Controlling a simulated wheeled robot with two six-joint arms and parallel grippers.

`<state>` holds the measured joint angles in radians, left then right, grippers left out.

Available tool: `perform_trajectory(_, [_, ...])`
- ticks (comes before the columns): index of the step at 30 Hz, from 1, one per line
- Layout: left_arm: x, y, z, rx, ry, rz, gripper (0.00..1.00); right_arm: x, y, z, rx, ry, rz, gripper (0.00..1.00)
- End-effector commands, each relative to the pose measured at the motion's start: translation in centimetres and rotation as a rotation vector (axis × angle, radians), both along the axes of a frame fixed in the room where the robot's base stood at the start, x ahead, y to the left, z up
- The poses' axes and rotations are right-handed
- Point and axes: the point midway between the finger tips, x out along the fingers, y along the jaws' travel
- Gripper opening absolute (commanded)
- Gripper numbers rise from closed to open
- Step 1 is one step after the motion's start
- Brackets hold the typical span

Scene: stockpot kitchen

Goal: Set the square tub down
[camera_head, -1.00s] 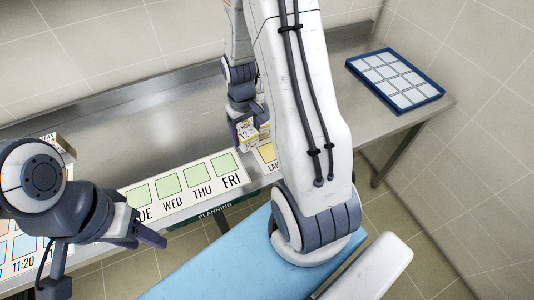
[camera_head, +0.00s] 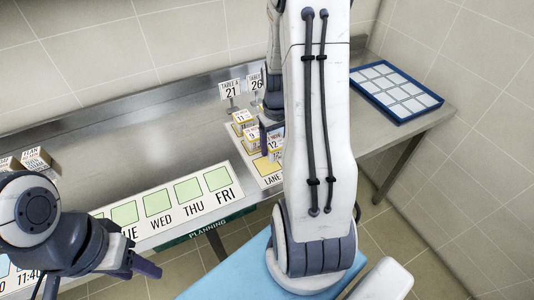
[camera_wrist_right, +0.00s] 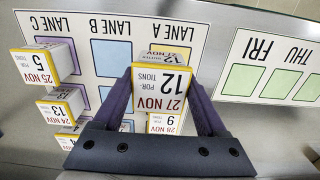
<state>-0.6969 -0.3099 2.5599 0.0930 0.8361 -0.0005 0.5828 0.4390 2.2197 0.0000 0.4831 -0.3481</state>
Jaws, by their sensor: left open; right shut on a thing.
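My right gripper (camera_wrist_right: 160,100) is shut on the square tub (camera_wrist_right: 161,84), a white carton with a yellow-edged label reading 27 NOV, 12 portions. The tub is over the lane A column of the lane mat (camera_wrist_right: 110,25); whether it touches the mat I cannot tell. A yellow square (camera_wrist_right: 170,53) shows partly beyond it. In the head view, the held tub (camera_head: 276,150) is partly hidden by my right arm. A tub marked 28 NOV (camera_wrist_right: 164,123) is close beside it. My left gripper (camera_head: 150,266) is open and empty at the lower left, in front of the counter.
Several tubs, including one marked 25 NOV (camera_wrist_right: 48,62) and one marked 24 NOV (camera_wrist_right: 62,105), stand along lane C. Table signs (camera_head: 231,89) stand behind. The weekday board (camera_head: 175,205) lies left of the lanes. A blue tray (camera_head: 397,90) is at the right.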

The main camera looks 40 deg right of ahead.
Motion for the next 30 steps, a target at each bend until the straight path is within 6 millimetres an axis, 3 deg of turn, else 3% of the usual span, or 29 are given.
perform_trajectory(6, [0.0,0.0,0.5,0.0,0.0,0.0,0.5,1.9,1.4,-1.4,0.0,0.001,0.001,0.1])
perform_trajectory(16, [0.0,0.0,1.1,0.0,0.0,0.0,0.5,1.9,1.4,-5.2,0.001,0.002,-0.001,0.1])
perform_trajectory(28, [0.0,0.0,0.8,0.0,0.0,0.0,0.5,2.0,1.3,-5.9,0.0,-0.001,-0.001,0.1])
perform_trajectory(29, [0.0,0.0,0.8,0.0,0.0,0.0,0.5,2.0,1.3,-5.9,0.0,-0.001,-0.001,0.78])
perform_trajectory(30, [0.0,0.0,0.9,0.0,0.0,0.0,0.5,2.0,1.3,-5.8,0.0,-0.001,-0.001,0.94])
